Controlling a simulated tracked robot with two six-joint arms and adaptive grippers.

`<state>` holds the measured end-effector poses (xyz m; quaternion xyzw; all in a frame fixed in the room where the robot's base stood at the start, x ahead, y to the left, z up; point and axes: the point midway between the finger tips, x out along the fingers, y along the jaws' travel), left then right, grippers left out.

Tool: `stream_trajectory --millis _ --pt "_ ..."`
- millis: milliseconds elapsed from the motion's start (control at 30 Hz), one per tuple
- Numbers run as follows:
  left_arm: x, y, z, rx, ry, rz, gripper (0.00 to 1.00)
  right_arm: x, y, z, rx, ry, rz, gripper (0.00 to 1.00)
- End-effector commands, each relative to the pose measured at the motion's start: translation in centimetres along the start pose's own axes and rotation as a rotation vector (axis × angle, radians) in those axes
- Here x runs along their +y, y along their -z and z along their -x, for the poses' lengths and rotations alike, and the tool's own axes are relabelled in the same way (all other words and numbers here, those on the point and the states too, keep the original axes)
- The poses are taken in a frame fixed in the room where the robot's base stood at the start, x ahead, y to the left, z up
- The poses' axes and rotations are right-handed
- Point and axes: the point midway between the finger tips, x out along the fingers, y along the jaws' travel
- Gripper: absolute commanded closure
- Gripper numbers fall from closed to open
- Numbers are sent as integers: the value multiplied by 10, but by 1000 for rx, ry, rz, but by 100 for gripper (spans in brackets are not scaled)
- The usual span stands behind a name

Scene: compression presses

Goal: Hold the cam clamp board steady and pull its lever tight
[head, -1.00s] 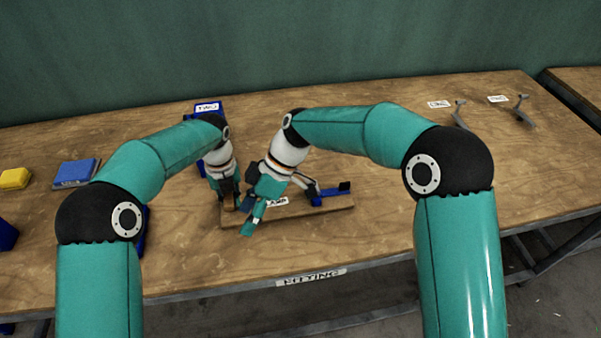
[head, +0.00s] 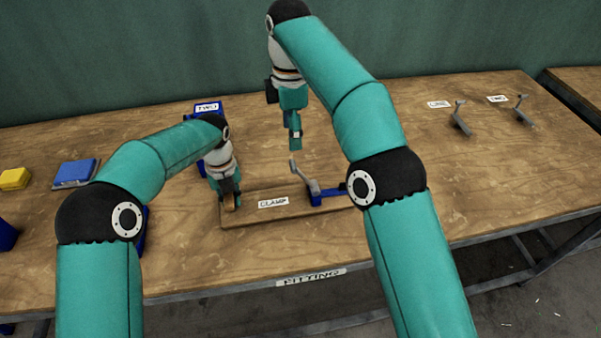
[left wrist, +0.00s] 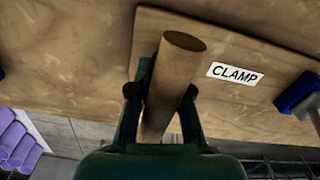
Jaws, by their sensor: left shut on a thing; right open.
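The clamp board (head: 250,216) is a flat wooden board with a CLAMP label (head: 273,202), lying on the table in the head view. A blue clamp (head: 324,195) with a grey lever (head: 304,178) sits at its right part; the lever slants up to the left. My left gripper (head: 231,203) is shut on an upright wooden peg at the board's left end. The peg (left wrist: 172,80) shows between its fingers in the left wrist view. My right gripper (head: 295,144) is raised above and behind the lever, open and apart from it. My right arm hides the board's right end.
A blue bin (head: 208,112) stands behind my left gripper. Two grey levers (head: 460,119) (head: 524,110) with labels stand at the back right. The table's front edge (head: 310,278) is near the board.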

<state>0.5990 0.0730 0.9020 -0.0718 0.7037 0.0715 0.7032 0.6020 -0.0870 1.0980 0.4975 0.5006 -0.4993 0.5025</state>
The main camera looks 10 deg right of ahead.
Motion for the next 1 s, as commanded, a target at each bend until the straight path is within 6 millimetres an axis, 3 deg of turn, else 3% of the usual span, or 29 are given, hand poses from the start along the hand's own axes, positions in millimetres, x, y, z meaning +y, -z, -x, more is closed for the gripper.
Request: stream_trajectory --millis 233,700,1000 --pt "0 0 0 0 1 0 100 -2 -1 -24 1 4 0 37" --pt "0 0 0 0 1 0 100 -1 0 -92 1 1 0 37" --pt "0 0 0 0 1 0 100 -1 0 -113 1 -1 -1 37"
